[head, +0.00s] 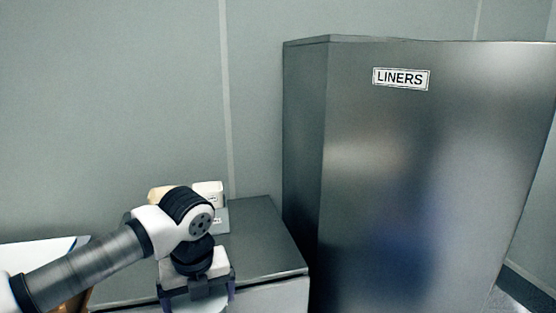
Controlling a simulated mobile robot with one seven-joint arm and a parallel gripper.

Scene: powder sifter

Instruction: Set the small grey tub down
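My gripper (198,297) points down at the lower left of the head view, over the near part of a dark counter. Its two dark fingers stand apart at the bottom edge of the picture. A small grey box with a label (218,219) shows just behind my wrist and may be the tub. My arm hides part of it.
The dark metal counter (262,238) has bare room to the right of my gripper. A tall steel cabinet marked LINERS (420,170) stands close on the right. A white container (209,190) and a tan item (157,195) show behind my wrist.

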